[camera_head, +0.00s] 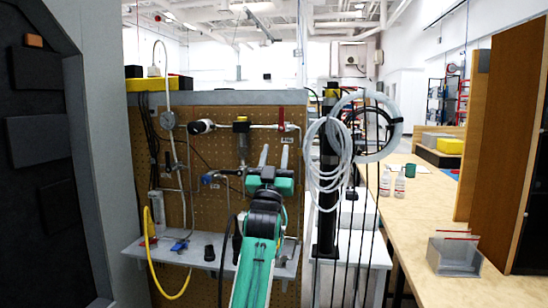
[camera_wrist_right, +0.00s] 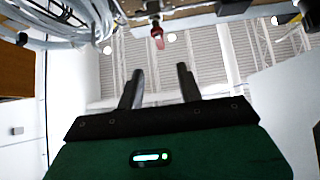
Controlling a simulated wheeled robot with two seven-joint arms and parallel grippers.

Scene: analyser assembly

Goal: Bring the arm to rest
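My right arm, green and black, reaches up from the bottom middle of the head view towards the brown pegboard panel (camera_head: 216,129). Its gripper (camera_head: 274,152) points upward in front of the panel. In the right wrist view the gripper (camera_wrist_right: 159,73) has two dark fingers standing apart with nothing between them. A red-handled valve (camera_head: 281,119) is on the panel's upper right, above the fingers; a red part also shows beyond the fingertips in the wrist view (camera_wrist_right: 157,38). My left arm and gripper are not in view.
A grey shelf (camera_head: 128,252) runs below the panel. A yellow hose (camera_head: 158,270) hangs at its left. Coiled clear tubing (camera_head: 323,165) hangs close to the right of my gripper.

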